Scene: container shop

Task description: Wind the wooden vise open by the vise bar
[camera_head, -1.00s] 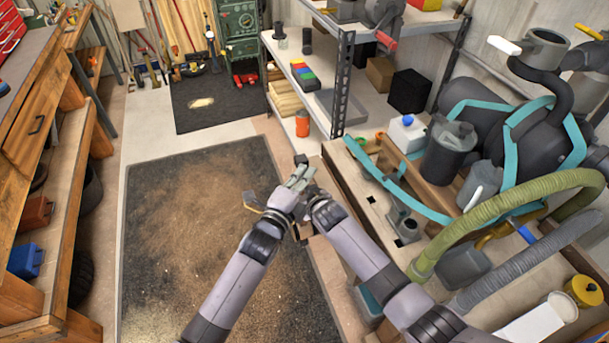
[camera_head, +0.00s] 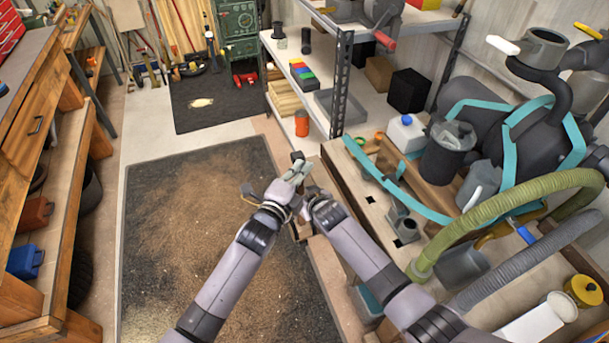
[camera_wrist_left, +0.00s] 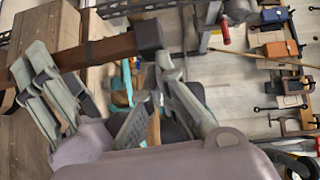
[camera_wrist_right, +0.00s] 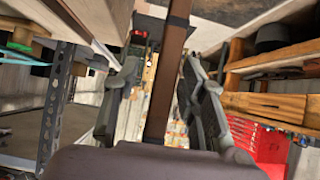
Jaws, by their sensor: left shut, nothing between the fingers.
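The vise bar is brown with a dark square end cap. It crosses the upper left of the left wrist view (camera_wrist_left: 115,47) and runs lengthwise up the middle of the right wrist view (camera_wrist_right: 166,75). A broad wooden face (camera_wrist_left: 40,110), perhaps the vise or bench, stands behind it in the left wrist view. My left gripper (camera_head: 292,172) is shut and empty, close by the bar at the bench's left end. My right gripper (camera_wrist_right: 163,95) is open, its fingers apart on either side of the bar with gaps showing. The vise itself is largely hidden by my arms in the head view.
The workbench (camera_head: 350,185) on the right carries a dark bin (camera_head: 448,150), a white jug (camera_head: 407,133) and green hose (camera_head: 520,195). A metal shelf (camera_head: 341,85) stands behind.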

